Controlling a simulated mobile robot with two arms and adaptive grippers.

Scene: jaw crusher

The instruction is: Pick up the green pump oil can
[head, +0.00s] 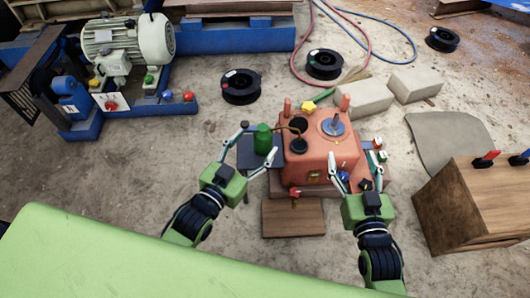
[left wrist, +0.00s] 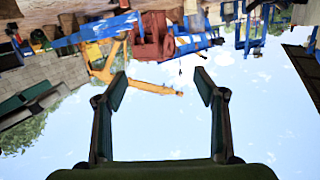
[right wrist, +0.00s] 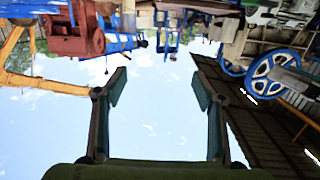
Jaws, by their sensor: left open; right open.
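The green pump oil can (head: 263,138) stands on a dark plate (head: 247,157) at the left side of the orange machine (head: 318,150) in the head view. A thin brownish spout runs from it to the right. My left gripper (head: 257,142) is open, with its fingertips close to the can, one to its left and one at its lower right. I cannot tell whether they touch it. My right gripper (head: 358,160) is open and empty at the machine's right front corner. Both wrist views show open, empty fingers against the sky, without the can.
A flat wooden board (head: 293,218) lies in front of the machine. A wooden crate (head: 468,205) stands at the right. Black spools (head: 240,86), pale blocks (head: 364,99) and hoses lie behind. A motor (head: 128,42) on a blue base stands at the back left.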

